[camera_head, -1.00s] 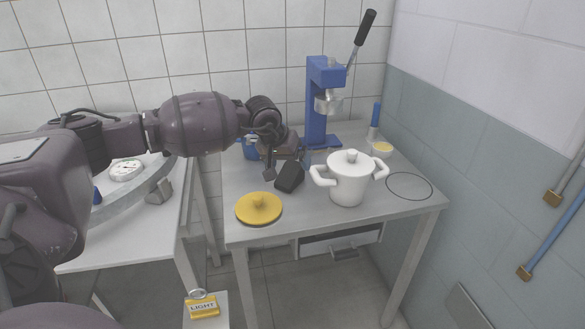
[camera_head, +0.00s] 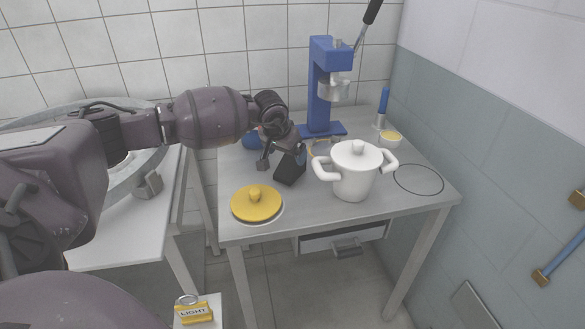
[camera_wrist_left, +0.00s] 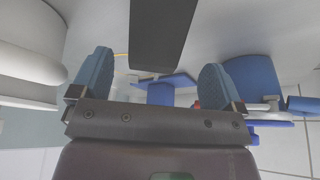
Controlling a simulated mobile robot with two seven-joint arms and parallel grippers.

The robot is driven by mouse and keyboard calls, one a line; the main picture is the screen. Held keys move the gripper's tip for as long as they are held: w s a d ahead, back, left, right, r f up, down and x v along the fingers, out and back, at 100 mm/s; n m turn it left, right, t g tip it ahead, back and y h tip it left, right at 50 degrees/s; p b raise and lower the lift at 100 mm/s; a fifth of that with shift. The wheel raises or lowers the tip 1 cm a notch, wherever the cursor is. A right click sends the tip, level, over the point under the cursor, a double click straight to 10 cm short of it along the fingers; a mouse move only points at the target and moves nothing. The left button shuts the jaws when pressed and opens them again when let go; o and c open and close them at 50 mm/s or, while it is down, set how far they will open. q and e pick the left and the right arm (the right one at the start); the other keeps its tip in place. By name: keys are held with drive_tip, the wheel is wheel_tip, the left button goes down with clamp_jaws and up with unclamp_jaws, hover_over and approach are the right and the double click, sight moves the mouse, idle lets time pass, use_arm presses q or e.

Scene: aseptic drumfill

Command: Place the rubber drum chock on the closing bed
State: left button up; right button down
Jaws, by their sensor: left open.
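The dark block (camera_head: 290,168), which looks like the rubber drum chock, is at the left-middle of the grey table, tilted in the picture. It also shows in the left wrist view (camera_wrist_left: 163,34), at the top between the fingers. My left gripper (camera_head: 280,159) is just behind and above it. In the left wrist view its blue-padded fingers (camera_wrist_left: 158,80) are wide apart, with gaps on both sides of the block. I cannot tell whether the block rests on the table. Which surface is the closing bed is unclear; a blue lever press (camera_head: 325,90) stands behind.
A white two-handled pot (camera_head: 354,172) stands right of the block and a yellow lid (camera_head: 256,203) lies front left. A dark ring (camera_head: 418,178) and small yellow-topped cup (camera_head: 390,138) are at the right.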

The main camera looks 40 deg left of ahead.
sight(291, 160)
use_arm(q)
drive_tip(key=shift+w+d+f, duration=0.1)
drive_tip(key=shift+w+f, duration=0.05)
drive_tip(key=shift+f, duration=0.2)
drive_tip(key=x, duration=0.4)
drive_tip(key=shift+w+d+b, duration=0.1)
drive_tip(key=shift+w+b, duration=0.1)
drive_tip(key=shift+b, duration=0.2)
drive_tip(key=shift+c, duration=0.7)
drive_tip(key=c, duration=1.1)
drive_tip(key=shift+r+p, duration=0.8)
drive_tip(key=shift+r, duration=9.25)
